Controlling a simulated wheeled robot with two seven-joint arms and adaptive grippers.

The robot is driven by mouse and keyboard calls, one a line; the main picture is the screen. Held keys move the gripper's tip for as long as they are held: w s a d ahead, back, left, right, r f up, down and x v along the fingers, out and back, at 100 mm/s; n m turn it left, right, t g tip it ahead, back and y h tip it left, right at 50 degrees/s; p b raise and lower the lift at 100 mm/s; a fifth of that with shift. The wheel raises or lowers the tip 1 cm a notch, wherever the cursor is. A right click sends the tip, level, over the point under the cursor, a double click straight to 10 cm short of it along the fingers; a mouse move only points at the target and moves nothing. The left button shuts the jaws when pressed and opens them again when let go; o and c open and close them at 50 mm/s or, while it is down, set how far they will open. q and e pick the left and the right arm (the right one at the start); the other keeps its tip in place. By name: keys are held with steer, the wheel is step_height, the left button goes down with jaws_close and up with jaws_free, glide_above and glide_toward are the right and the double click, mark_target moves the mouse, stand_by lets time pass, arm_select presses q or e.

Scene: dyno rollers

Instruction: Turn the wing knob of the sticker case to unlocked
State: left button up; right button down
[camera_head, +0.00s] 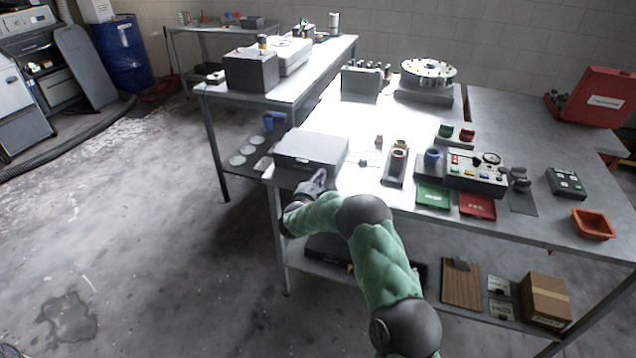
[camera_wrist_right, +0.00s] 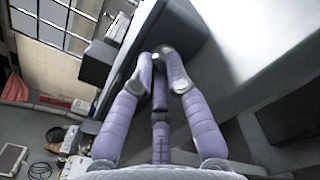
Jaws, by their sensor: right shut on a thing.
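The sticker case looks to be the grey lidded box (camera_head: 311,150) at the front left corner of the near table, with its lid down. My right gripper (camera_head: 318,180) is at the front face of this box, near its right end. In the right wrist view the purple fingers of my right gripper (camera_wrist_right: 163,55) come together at the grey case wall (camera_wrist_right: 215,45). They are shut on a small part there, taken to be the wing knob, which the fingers mostly hide. Its angle cannot be told. My left gripper is not in view.
An orange bin (camera_head: 593,224) is at the right.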

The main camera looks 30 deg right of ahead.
steer(key=m, duration=0.3)
steer(key=shift+d+m, duration=0.1)
steer(key=shift+m, duration=0.3)
steer(key=m, duration=0.3)
steer(key=shift+s+m, duration=0.1)
steer(key=shift+m, duration=0.2)
steer(key=m, duration=0.5)
steer(key=shift+s+d+m, duration=0.1)
steer(key=shift+m, duration=0.2)
steer(key=c, duration=1.5)
jaws_free()
steer(key=shift+f, duration=0.1)
